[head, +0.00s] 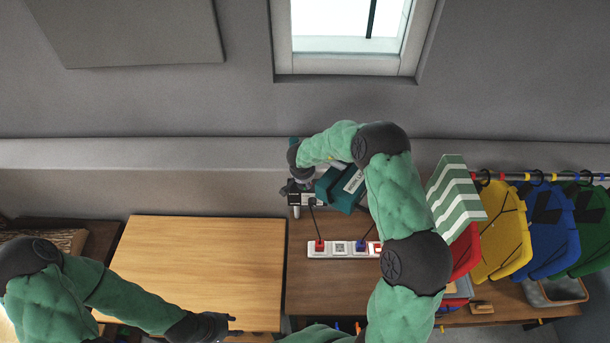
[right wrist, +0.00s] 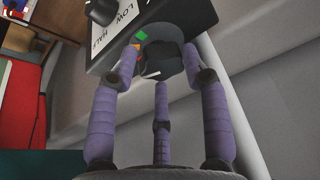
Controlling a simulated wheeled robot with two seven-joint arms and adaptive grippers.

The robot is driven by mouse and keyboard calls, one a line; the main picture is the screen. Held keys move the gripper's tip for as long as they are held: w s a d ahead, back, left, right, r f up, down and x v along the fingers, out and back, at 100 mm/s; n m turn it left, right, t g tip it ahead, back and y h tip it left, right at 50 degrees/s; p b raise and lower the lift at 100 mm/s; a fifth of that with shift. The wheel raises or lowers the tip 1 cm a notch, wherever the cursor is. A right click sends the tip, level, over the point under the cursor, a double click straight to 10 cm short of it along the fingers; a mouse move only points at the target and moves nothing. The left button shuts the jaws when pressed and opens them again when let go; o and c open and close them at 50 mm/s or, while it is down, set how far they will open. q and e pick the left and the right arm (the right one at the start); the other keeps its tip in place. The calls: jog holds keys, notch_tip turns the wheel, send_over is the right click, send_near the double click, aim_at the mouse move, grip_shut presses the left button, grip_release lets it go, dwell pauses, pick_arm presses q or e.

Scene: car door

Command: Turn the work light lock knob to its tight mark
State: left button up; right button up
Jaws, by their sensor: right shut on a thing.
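A green mark and an orange mark show beside the knob, the orange one partly covered. My right gripper (right wrist: 160,56) is shut on the knob, with purple fingers on both sides and a third below. In the head view my right gripper (head: 298,186) is small and dark at the back of the bench, so the knob is hidden there. My left gripper (head: 222,326) is low over the wooden board's front edge, apart from the knob; its fingers are unclear.
A teal box (head: 343,188) with a white label stands beside my right gripper. A white power strip (head: 341,248) with red and blue plugs lies in front. Yellow (head: 502,236) and blue (head: 547,232) items hang from a rail at right. The wooden board (head: 215,265) is mostly clear.

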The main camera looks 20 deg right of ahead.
jog(key=shift+s+a+f+m+g+p, duration=0.35)
jog(key=shift+m+p, duration=0.35)
jog(key=shift+p, duration=0.35)
jog(key=shift+w+a+m+h, duration=0.1)
jog(key=shift+m+h, duration=0.2)
jog(key=shift+m, duration=0.2)
jog(key=shift+a+f+m+g, duration=0.15)
jog(key=shift+m+g, duration=0.2)
jog(key=shift+m, duration=0.55)
jog(key=shift+h, duration=0.3)
jog(key=o, duration=1.1)
jog(key=shift+w, duration=0.1)
jog(key=shift+w+r, duration=0.15)
jog(key=shift+r, duration=0.2)
jog(key=shift+r, duration=0.1)
